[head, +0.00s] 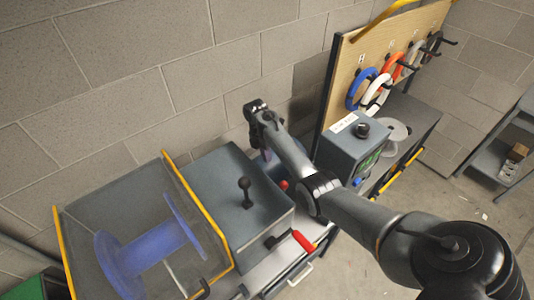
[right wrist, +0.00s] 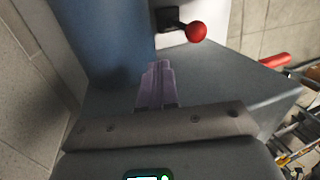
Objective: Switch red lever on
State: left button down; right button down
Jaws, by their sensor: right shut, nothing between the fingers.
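A lever with a red ball knob (right wrist: 196,32) on a short dark stem shows in the right wrist view, above and right of my fingertips. In the head view a red knob (head: 284,185) shows just below my right forearm. A second red part, a red-gripped handle (head: 303,240), sticks out from the front of the grey box; it also shows in the wrist view (right wrist: 275,62). My right gripper (head: 267,154) is shut and empty, behind the box, its purple fingers (right wrist: 157,68) apart from the red knob. My left gripper is not in view.
A grey box (head: 225,195) carries an upright black-knobbed lever (head: 245,188). A clear guard with yellow edges (head: 205,220) covers a blue spool (head: 140,260) at left. A control box (head: 350,150) and a board with coloured rings (head: 362,88) stand right. A brick wall is behind.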

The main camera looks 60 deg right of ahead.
jog(key=x, duration=0.7)
jog(key=s+p, duration=0.1)
jog(key=s, duration=0.1)
jog(key=s+p, duration=0.1)
jog(key=s, duration=0.1)
jog(key=shift+a+f+p, duration=0.35)
jog(key=shift+a+f, duration=0.05)
jog(key=shift+w, duration=0.1)
